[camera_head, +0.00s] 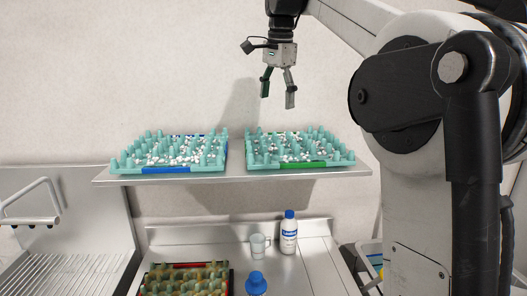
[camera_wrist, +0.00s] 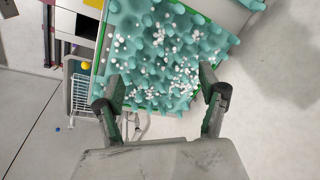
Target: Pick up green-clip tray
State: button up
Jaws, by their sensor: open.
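The green-clip tray (camera_head: 287,164) is teal with raised knobs, holds small white pieces, and has a green clip on its front edge. It sits on the right half of the shelf in the head view. My gripper (camera_head: 278,102) is open and empty above this tray, clearly apart from it. In the wrist view the teal tray (camera_wrist: 214,40) lies beyond the fingers of my gripper (camera_wrist: 162,92), with a green strip along its left edge. A similar teal tray with a blue clip (camera_head: 165,170) sits to its left on the shelf.
The shelf (camera_head: 236,177) has a narrow gap between the trays. Below it, a counter holds a darker tray with a red clip (camera_head: 188,265), a clear cup (camera_head: 258,246), a white bottle with a blue cap (camera_head: 289,236) and a blue-topped bottle (camera_head: 256,285). A wall stands behind.

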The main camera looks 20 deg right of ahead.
jog(key=w+d+m+g, duration=0.2)
jog(key=w+d+m, duration=0.3)
jog(key=d+m, duration=0.15)
jog(key=b, duration=0.3)
send_over(292, 149)
jog(key=shift+f, duration=2.35)
jog(key=f, duration=0.1)
jog(key=f+b, duration=0.1)
jog(key=f, duration=0.2)
jog(key=shift+w+f, duration=0.25)
jog(key=shift+w, duration=0.15)
jog(key=shift+s+f, duration=0.25)
jog(key=shift+f, duration=0.95)
jog(key=shift+s+f, duration=0.2)
jog(key=shift+f, duration=1.65)
jog(key=c, duration=1.6)
